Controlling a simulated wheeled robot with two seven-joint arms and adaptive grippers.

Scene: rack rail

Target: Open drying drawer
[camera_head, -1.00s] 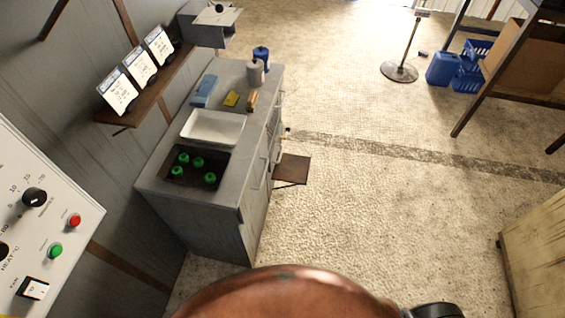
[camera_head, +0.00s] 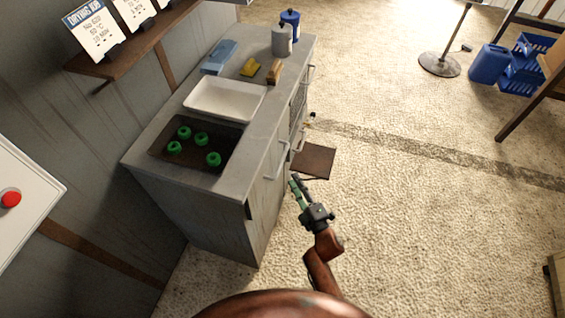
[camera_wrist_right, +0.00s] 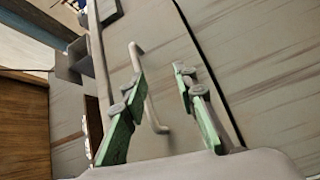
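A grey cabinet (camera_head: 215,215) stands against the left wall. Its front faces right and carries several bar handles, one of them (camera_head: 277,162) near the close end. I cannot tell which front is the drying drawer. My right gripper (camera_head: 294,184) is beside the cabinet front, low and just right of that handle. In the right wrist view the gripper (camera_wrist_right: 160,76) is open, its green-padded fingers apart. A pale bar handle (camera_wrist_right: 149,90) on a grey panel shows between the fingers; neither finger is clearly touching it. My left gripper is not in view.
A brown board (camera_head: 313,160) juts from the cabinet front beyond my gripper. Open floor lies right. A control panel (camera_head: 30,205) is at left.

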